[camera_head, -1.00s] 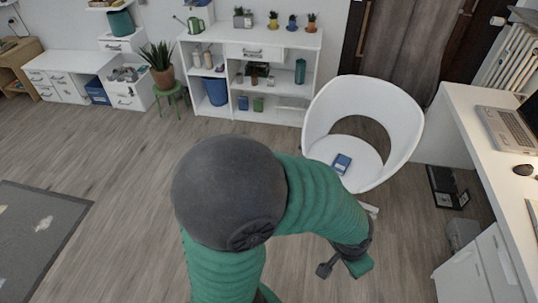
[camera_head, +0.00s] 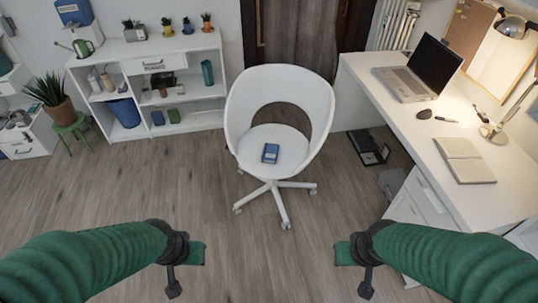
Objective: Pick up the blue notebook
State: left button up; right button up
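A small blue notebook (camera_head: 270,153) lies flat on the seat of the white swivel chair (camera_head: 290,140), in the middle of the head view. My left gripper (camera_head: 186,270) is at the lower left, on the near side of the chair and well apart from the notebook. Its fingers are spread and nothing is between them. My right gripper (camera_head: 354,270) is at the lower right, also well apart from the notebook. Its fingers are spread and empty.
White shelves (camera_head: 135,68) stand behind on the left. Wooden floor (camera_head: 185,185) is clear between the grippers and chair.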

aim_at(270, 152)
jog(key=i+j, duration=0.25)
jog(key=i, duration=0.3)
jog(key=i+j+u, duration=0.1)
jog(key=i+j, duration=0.15)
jog(key=i, duration=0.35)
jog(key=i+j, duration=0.2)
jog(key=i, duration=0.4)
jog(key=i+j+u, duration=0.1)
jog(key=i, duration=0.45)
jog(key=j, duration=0.1)
